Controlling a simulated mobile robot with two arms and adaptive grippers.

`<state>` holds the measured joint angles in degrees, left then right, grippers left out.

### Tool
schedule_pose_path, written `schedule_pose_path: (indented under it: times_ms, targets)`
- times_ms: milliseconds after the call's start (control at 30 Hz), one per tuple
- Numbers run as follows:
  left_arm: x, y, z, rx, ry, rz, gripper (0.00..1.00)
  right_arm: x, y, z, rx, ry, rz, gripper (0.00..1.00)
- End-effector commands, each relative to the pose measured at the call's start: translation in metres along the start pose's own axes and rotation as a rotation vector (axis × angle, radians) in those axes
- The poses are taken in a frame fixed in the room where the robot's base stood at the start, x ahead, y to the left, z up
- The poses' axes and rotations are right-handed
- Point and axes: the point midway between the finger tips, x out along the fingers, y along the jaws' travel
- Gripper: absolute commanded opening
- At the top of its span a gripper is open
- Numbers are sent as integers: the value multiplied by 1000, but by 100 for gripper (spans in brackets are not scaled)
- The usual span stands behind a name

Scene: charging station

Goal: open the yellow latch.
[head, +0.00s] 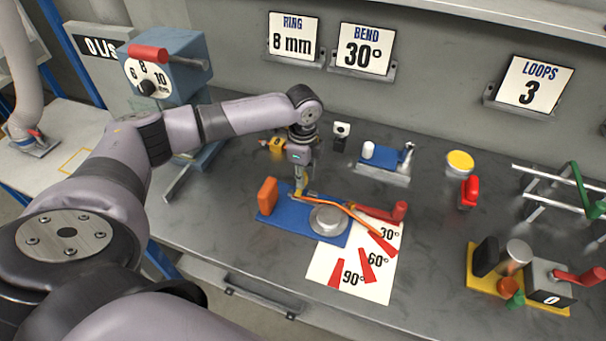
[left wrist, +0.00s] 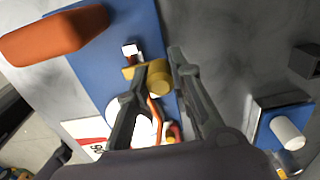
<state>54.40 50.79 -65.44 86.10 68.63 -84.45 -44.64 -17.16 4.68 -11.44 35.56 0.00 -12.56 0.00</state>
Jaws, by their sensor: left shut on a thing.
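The yellow latch (left wrist: 154,76) sits on the blue plate (left wrist: 95,55) of the bending fixture in the left wrist view. Its round yellow knob is between the fingers of my left gripper (left wrist: 160,65), which is shut on it. In the head view my left gripper (head: 300,188) points down at the blue plate (head: 272,218), and the latch is mostly hidden behind the fingertips. An orange rod (head: 345,211) runs from near the latch past a round metal disc (head: 328,220). My right gripper is in neither view.
An orange block (head: 268,195) stands left of the latch. A red handle (head: 385,212) lies beyond the disc, and an angle sheet (head: 345,275) lies in front. A blue stand with a white cylinder (head: 368,150) is behind right. The bench between the sheet and the yellow base (head: 480,283) is clear.

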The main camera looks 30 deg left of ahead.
Motion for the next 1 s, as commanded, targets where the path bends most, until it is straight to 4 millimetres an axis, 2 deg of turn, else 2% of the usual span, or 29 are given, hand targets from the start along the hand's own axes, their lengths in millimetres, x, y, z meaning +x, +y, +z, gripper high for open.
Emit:
schedule_pose_path:
  times_ms: [367, 700, 1000]
  targets:
    - [-3, 0, 0, 87, 2, 1, 0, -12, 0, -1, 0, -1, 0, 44]
    - [-4, 0, -1, 364, 2, 1, 0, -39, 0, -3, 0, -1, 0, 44]
    - [-3, 0, -1, 649, 2, 0, 0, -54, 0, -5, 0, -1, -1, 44]
